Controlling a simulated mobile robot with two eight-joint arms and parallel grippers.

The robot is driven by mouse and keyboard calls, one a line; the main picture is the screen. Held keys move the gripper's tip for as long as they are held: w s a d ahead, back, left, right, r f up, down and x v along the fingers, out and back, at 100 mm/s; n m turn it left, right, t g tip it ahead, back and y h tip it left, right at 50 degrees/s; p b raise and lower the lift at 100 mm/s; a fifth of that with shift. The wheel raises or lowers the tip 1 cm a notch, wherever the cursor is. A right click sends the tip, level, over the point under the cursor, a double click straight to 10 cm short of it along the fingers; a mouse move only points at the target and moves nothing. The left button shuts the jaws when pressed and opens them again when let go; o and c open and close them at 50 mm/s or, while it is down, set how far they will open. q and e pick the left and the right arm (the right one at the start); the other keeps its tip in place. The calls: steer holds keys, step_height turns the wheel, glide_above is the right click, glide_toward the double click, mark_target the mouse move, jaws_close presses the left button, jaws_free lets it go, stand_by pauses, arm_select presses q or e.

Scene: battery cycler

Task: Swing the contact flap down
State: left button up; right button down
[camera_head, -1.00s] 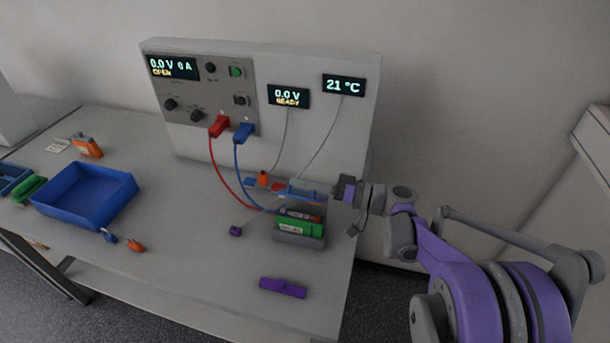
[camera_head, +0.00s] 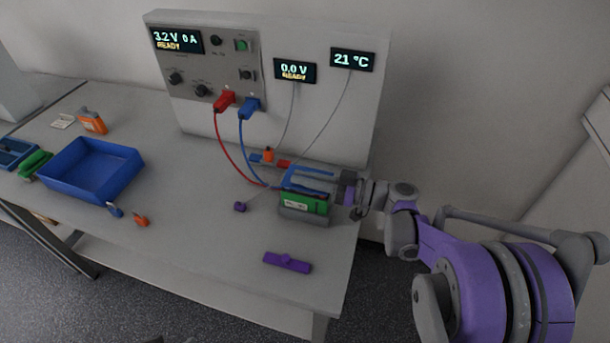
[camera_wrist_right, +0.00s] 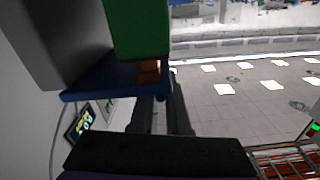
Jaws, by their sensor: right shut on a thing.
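The blue contact flap (camera_head: 308,174) lies low and about level over the green battery (camera_head: 303,202), which sits in a grey holder (camera_head: 303,215). My right gripper (camera_head: 340,188) is shut on the flap at its right side. In the right wrist view, the flap shows as a blue strip (camera_wrist_right: 112,83) against the end of the green battery (camera_wrist_right: 138,28), with a copper-coloured contact (camera_wrist_right: 149,70) between them. A dark gripper part (camera_wrist_right: 160,155) crosses the bottom of that view; the grip itself is partly hidden. My left gripper is not in view.
The cycler panel (camera_head: 215,65) stands behind, with red (camera_head: 223,101) and blue (camera_head: 249,107) plugs and leads running toward the holder. Its left display (camera_head: 176,40) reads 3.2 V, READY. A blue tray (camera_head: 92,170) stands left; a purple piece (camera_head: 287,262) lies in front.

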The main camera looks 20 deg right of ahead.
steer(key=shift+s+f, duration=0.1)
steer(key=shift+f, duration=0.05)
steer(key=c, duration=0.9)
jaws_free()
steer(key=shift+s+d, duration=0.2)
steer(key=shift+d, duration=0.2)
steer(key=b+v, duration=0.1)
steer(key=v, duration=0.9)
steer(key=shift+a, duration=0.1)
